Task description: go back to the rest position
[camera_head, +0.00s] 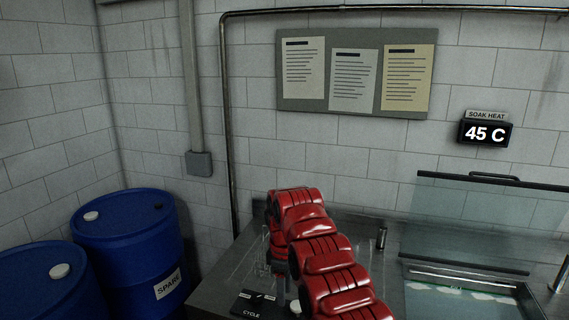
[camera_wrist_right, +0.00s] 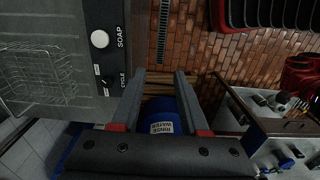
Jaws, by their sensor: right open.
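My right arm, in red segments, reaches over the grey metal counter (camera_head: 215,295) in the head view. My right gripper (camera_head: 281,292) hangs at its far end, partly hidden by the arm. In the right wrist view my right gripper (camera_wrist_right: 160,78) is open, with nothing between its two fingers. A blue barrel labelled rinse water (camera_wrist_right: 162,115) shows beyond the fingers, apart from them. My left gripper is in neither view.
A panel marked cycle (camera_head: 253,303) and a wire basket (camera_wrist_right: 38,78) are near the right gripper. Blue barrels (camera_head: 125,235) stand at the left. A glass-lidded tank (camera_head: 470,275) is at the right. A wooden-edged bench (camera_wrist_right: 245,115) shows in the wrist view.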

